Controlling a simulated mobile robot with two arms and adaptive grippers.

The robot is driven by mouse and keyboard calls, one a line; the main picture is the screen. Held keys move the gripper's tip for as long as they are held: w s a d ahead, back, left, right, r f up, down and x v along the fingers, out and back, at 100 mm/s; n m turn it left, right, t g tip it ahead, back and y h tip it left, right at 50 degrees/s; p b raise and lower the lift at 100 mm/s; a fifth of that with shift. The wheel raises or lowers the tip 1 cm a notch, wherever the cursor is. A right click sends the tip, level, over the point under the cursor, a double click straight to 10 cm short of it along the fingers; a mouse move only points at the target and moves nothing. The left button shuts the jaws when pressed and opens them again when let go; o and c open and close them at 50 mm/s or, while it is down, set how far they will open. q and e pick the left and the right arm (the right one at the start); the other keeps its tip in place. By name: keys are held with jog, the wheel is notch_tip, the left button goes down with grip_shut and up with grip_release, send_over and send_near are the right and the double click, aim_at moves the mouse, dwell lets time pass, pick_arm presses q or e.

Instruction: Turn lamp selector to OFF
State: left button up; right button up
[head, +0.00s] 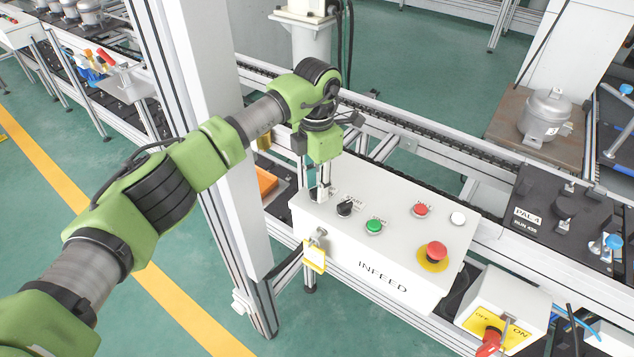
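A white control box (382,250) marked INFEED stands in the middle of the head view. A black selector knob (344,208) with a small label sits on the left of its top face. The label is too small to read. My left gripper (320,193) points down at the top face's left end, left of this knob and apart from it. Its fingers look close together; whether they hold or hide anything there is unclear. My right gripper is out of view.
The box also carries a green button (374,227), a red button (420,210), a white button (457,218) and a red emergency stop (436,252). A yellow tag (314,256) hangs in front. A red-handled OFF/ON switch (488,342) is at lower right. A white post (217,130) stands left.

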pick_arm(q)
grip_shut()
jog(key=shift+n, duration=0.3)
jog(key=n+b, duration=0.2)
jog(key=n, duration=0.1)
jog(key=shift+b, duration=0.35)
jog(key=n+b, duration=0.2)
jog(key=n, duration=0.3)
jog(key=shift+r+n, duration=0.1)
jog(key=shift+n, duration=0.2)
grip_release()
